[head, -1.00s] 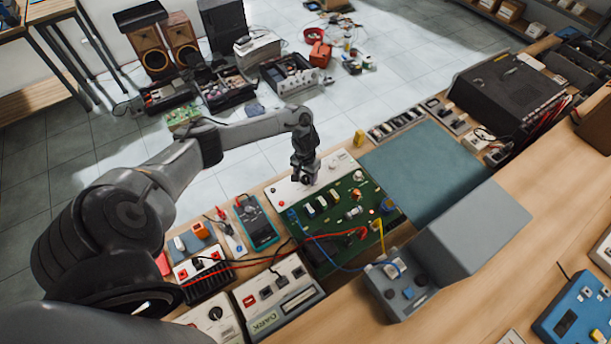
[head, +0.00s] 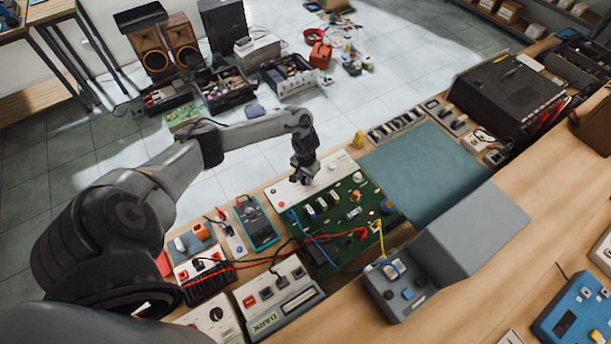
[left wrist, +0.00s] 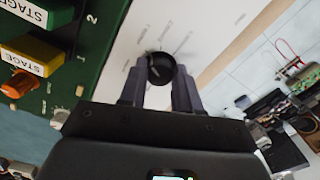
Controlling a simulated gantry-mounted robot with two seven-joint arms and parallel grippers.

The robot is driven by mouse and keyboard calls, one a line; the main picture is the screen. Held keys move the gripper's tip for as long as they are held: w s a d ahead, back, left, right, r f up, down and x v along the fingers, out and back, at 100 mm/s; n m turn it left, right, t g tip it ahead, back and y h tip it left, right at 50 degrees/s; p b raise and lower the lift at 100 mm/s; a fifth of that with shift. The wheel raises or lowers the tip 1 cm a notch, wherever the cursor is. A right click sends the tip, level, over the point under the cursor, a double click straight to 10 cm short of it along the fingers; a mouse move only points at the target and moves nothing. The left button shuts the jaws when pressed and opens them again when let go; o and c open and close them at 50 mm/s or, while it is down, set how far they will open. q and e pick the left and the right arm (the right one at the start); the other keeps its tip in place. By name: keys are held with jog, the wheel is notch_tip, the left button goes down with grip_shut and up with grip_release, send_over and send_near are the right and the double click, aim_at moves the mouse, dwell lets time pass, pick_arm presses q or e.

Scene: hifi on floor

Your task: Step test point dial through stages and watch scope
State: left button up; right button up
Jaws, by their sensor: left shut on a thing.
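The test point dial is a round black knob (left wrist: 161,68) on a white panel with printed labels around it, seen in the left wrist view. My left gripper (left wrist: 159,84) has one finger on each side of the knob and is shut on it. In the head view my left gripper (head: 306,176) points down onto the white panel (head: 282,193), behind the green circuit board (head: 345,232), and hides the knob. A grey box unit (head: 470,232) with a control base stands right of the board; I see no screen on it. My right gripper is not in view.
Red, blue and yellow leads cross the board. A multimeter (head: 256,222) and a device marked DARK (head: 283,300) stand to the left and front. A yellow object (head: 358,139) stands behind the panel. The teal mat (head: 425,170) is clear.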

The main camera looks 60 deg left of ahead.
aim_at(305, 178)
pick_arm(q)
jog(key=m+p, duration=0.1)
jog(key=m, duration=0.1)
jog(key=shift+r+m, duration=0.15)
jog(key=shift+m, duration=0.25)
jog(key=m, duration=0.2)
jog(key=shift+m+p, duration=0.4)
jog(key=shift+m, duration=0.6)
jog(key=o, duration=1.1)
jog(key=shift+c, duration=0.2)
jog(key=shift+r, duration=0.3)
notch_tip(305, 178, up, 10)
jog(key=p, duration=0.1)
jog(key=shift+p, duration=0.3)
